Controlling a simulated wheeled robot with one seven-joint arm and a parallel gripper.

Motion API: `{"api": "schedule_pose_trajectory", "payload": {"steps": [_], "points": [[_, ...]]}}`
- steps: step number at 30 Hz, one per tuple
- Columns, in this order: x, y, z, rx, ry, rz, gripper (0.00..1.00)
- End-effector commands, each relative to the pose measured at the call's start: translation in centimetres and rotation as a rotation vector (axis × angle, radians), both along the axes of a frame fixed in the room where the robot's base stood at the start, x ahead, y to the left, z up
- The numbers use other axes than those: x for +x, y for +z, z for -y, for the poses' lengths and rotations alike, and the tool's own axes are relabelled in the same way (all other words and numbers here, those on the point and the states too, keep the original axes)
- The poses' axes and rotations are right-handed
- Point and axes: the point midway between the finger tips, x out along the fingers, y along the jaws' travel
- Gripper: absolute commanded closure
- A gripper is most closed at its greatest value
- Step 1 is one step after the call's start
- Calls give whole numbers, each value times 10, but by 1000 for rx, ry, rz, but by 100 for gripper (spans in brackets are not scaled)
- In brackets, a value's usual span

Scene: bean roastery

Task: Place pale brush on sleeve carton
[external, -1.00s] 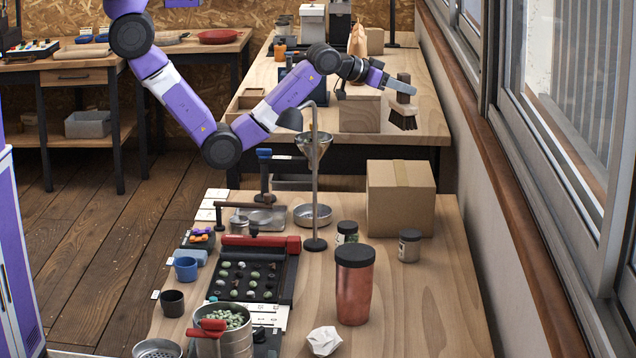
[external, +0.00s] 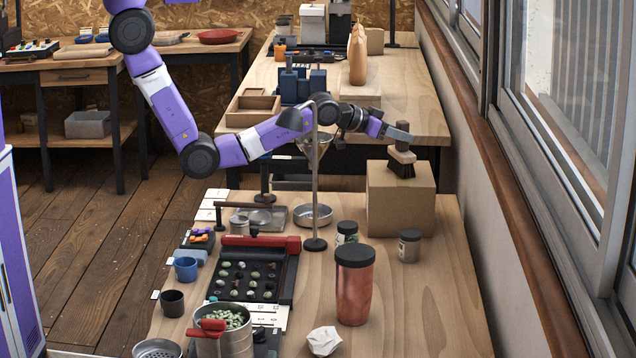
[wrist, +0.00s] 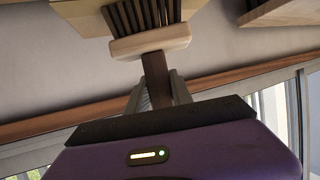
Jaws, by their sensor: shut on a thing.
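The pale brush (external: 402,157) has a light wooden block, a dark handle and dark bristles. My gripper (external: 404,137) is shut on the brush's handle, and the bristles point down. The sleeve carton (external: 401,209) is a brown cardboard box on the near bench.
A metal stand with a funnel (external: 315,180) rises left of the carton, below my forearm. Jars (external: 409,246) and a copper canister (external: 354,290) stand in front of it. The window wall is close on the right. The bench's right front is clear.

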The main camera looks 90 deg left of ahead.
Motion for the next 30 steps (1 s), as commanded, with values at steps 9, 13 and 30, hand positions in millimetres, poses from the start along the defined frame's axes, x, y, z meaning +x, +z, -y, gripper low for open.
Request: {"api": "schedule_pose_trajectory", "payload": {"steps": [9,13,30], "points": [[0,-3,0,0,0,1,71],[0,-2,0,0,0,1,51],[-20,9,9,0,-1,2,51]]}}
